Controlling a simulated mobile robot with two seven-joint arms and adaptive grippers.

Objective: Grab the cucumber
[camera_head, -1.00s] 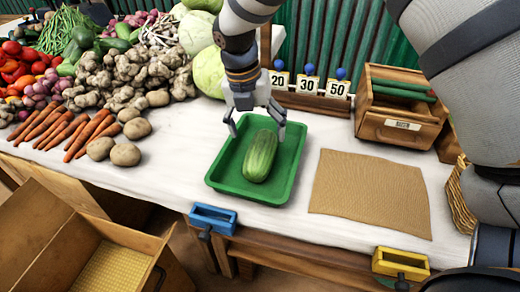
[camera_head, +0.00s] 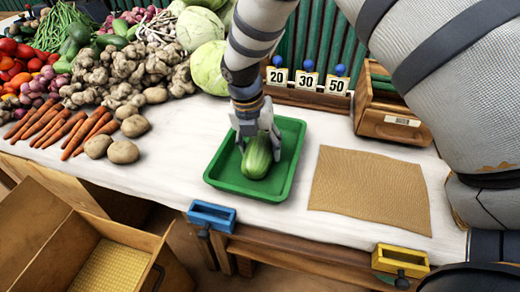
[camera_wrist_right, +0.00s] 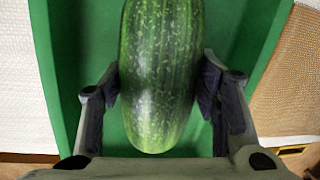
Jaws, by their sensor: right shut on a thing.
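The cucumber (camera_head: 257,157) is thick and green with pale streaks. It lies in the green tray (camera_head: 236,184) in the middle of the table. My right gripper (camera_head: 257,146) is over the tray with a finger on each side of the cucumber. In the right wrist view the cucumber (camera_wrist_right: 160,75) fills the middle and both finger pads touch its sides, so the right gripper (camera_wrist_right: 160,88) is shut on it. The cucumber's far end is hidden by the gripper in the head view and cut off in the wrist view. My left gripper is not in view.
A brown mat (camera_head: 370,190) lies right of the tray. A wooden box (camera_head: 392,118) and number cards (camera_head: 307,82) stand behind. Potatoes (camera_head: 123,152), carrots (camera_head: 90,130) and cabbages (camera_head: 209,68) lie left. Blue (camera_head: 212,217) and yellow (camera_head: 401,260) holders sit on the front edge.

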